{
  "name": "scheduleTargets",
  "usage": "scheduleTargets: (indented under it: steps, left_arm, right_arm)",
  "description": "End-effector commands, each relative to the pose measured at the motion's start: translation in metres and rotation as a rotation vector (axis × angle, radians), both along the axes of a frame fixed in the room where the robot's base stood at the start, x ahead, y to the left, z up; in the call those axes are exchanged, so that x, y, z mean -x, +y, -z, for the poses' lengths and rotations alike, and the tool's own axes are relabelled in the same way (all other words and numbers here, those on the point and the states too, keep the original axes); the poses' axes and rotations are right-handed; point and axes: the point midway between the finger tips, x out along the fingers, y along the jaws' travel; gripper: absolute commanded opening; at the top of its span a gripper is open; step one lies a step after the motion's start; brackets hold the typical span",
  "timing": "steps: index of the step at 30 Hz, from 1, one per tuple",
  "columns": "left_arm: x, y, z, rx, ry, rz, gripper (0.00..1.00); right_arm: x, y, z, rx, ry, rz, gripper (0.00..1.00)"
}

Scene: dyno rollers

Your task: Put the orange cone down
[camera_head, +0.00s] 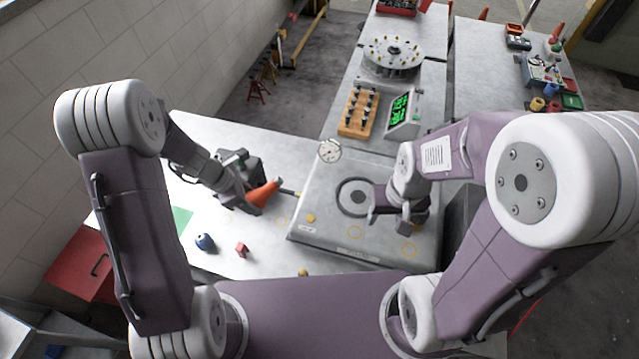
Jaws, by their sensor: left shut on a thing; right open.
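The orange cone (265,191) lies tilted on its side in the jaws of my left gripper (251,190), which is shut on it. The cone is over the light table, just left of the grey plate (318,212). I cannot tell whether it touches the table. A thin dark rod with a yellowish end shows at the cone's right side. My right gripper (388,212) is open above the grey plate, near its dark ring (357,197), and appears empty.
A blue object (205,242) and a small red block (242,250) lie on the table at front left, near a green patch (182,219). A round dial (329,151) stands at the plate's back edge.

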Motion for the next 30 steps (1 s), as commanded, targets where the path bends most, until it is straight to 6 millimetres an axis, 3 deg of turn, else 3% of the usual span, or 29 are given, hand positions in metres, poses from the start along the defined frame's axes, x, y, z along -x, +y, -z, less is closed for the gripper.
scheduleTargets:
  steps: [3, 6, 16, 20, 24, 30]
  left_arm:
    - [-0.008, 0.028, -0.018, -0.001, -0.002, -0.079, 0.13]
    - [-0.010, 0.041, -0.023, -0.002, -0.001, -0.115, 0.13]
    - [-0.010, 0.047, -0.019, -0.001, 0.001, -0.130, 0.13]
    - [-0.008, 0.046, 0.016, 0.000, 0.007, -0.130, 0.13]
    - [-0.008, 0.046, 0.065, -0.001, 0.006, -0.131, 0.13]
    - [-0.009, 0.047, 0.107, -0.002, 0.002, -0.129, 0.13]
  right_arm:
    - [0.000, 0.000, -0.007, 0.000, 0.000, 0.000, 0.52]
    - [0.000, 0.000, -0.009, 0.000, 0.000, 0.000, 0.52]
    - [0.000, 0.000, -0.007, 0.000, 0.000, 0.000, 0.52]
    - [0.000, 0.000, 0.004, 0.000, 0.000, 0.000, 0.52]
    - [0.000, 0.000, 0.021, 0.000, 0.001, 0.000, 0.52]
    - [0.000, 0.000, 0.032, 0.000, 0.001, 0.000, 0.52]
